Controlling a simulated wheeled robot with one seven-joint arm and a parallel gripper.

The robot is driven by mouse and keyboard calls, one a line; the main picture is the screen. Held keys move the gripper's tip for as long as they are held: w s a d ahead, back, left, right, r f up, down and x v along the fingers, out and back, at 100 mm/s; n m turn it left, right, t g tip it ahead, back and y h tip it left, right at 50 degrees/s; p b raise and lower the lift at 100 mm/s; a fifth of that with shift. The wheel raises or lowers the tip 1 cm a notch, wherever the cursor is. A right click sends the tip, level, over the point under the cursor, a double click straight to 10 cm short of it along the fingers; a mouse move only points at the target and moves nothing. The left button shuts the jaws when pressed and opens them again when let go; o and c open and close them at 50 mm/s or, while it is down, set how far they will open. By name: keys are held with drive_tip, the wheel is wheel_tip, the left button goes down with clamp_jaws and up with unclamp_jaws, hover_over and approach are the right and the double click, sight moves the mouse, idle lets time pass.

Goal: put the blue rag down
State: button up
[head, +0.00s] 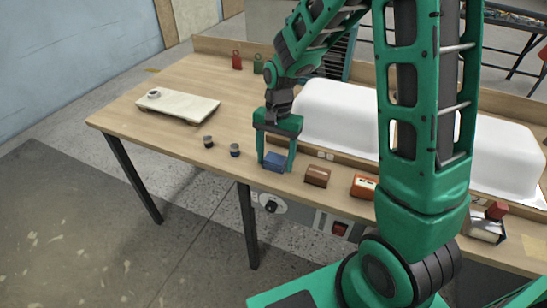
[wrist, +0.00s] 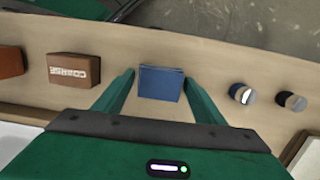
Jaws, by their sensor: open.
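The blue rag (head: 277,162) is a small folded blue block on the wooden table, near its front edge. In the wrist view the blue rag (wrist: 161,83) lies between the two fingertips, with a gap on each side. My gripper (head: 276,160) is green and points down over the rag, with its fingers spread to either side. The wrist view also shows my gripper (wrist: 160,85) open, and the fingers do not appear to touch the rag.
A brown block (head: 317,176) and an orange box (head: 363,186) stand right of the rag. Two small dark cylinders (head: 235,150) stand left. A white tub shell (head: 335,112) lies behind.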

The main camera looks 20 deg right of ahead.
sight(278, 155)
wheel_tip(278, 155, up, 12)
drive_tip(key=d, duration=0.1)
drive_tip(key=shift+w, duration=0.45)
drive_tip(key=s+d+n, duration=0.1)
drive_tip(key=s+d, duration=0.4)
drive_tip(key=s, duration=0.3)
drive_tip(key=s+d+r, duration=0.1)
drive_tip(key=s+d, duration=0.5)
drive_tip(key=s, duration=0.3)
drive_tip(key=s+d+n+t, duration=0.1)
drive_tip(key=s+d, duration=0.4)
drive_tip(key=s, duration=0.4)
drive_tip(key=shift+s+d+r+n+h, duration=0.25)
drive_tip(key=shift+d+r+n+h, duration=0.05)
drive_tip(key=shift+r+h, duration=0.1)
drive_tip(key=shift+w+f, duration=0.25)
drive_tip(key=shift+w, duration=0.4)
